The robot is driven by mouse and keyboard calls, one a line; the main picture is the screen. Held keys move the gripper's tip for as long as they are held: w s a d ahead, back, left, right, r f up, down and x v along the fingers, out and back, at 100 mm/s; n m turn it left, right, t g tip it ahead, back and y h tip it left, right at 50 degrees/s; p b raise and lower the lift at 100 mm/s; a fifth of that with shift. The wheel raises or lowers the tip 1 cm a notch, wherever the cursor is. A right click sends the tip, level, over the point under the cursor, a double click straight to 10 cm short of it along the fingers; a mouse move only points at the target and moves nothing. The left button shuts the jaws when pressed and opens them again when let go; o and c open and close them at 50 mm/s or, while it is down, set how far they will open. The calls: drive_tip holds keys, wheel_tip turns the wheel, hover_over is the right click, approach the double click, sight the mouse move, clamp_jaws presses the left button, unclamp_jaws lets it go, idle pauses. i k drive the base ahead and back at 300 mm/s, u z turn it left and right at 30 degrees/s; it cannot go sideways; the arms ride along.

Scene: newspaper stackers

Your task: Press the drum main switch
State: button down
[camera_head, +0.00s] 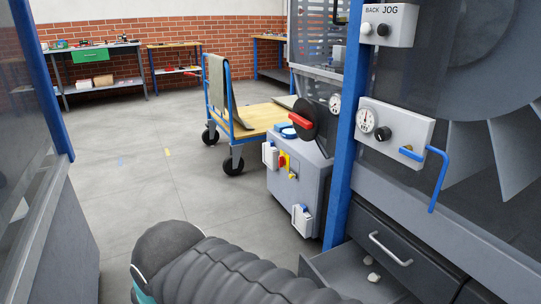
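No label in view reads drum main switch, so I cannot tell which control it is. A grey control box (299,190) stands at centre right; its front carries a red knob on a yellow plate (283,162). Above it is a black disc (312,118) with a red handle (302,121). A white panel marked BACK JOG (398,26) with a white and a black button is on the machine at top right. My dark ribbed arm crosses the bottom of the view, apart from these controls. My gripper is not in view.
A gauge panel (411,144) with a blue bent handle (439,178) sits on the right machine. Below it, an open grey drawer (325,262) juts out. A blue-framed trolley (259,117) stands behind the box. Bare floor (160,190) lies at centre left; a machine (55,240) borders the left.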

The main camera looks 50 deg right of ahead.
sight(282, 161)
drive_tip(key=z, duration=0.6)
drive_tip(key=i, duration=0.9)
drive_tip(key=z, duration=1.05)
drive_tip(key=i, duration=0.25)
drive_tip(key=z, duration=0.35)
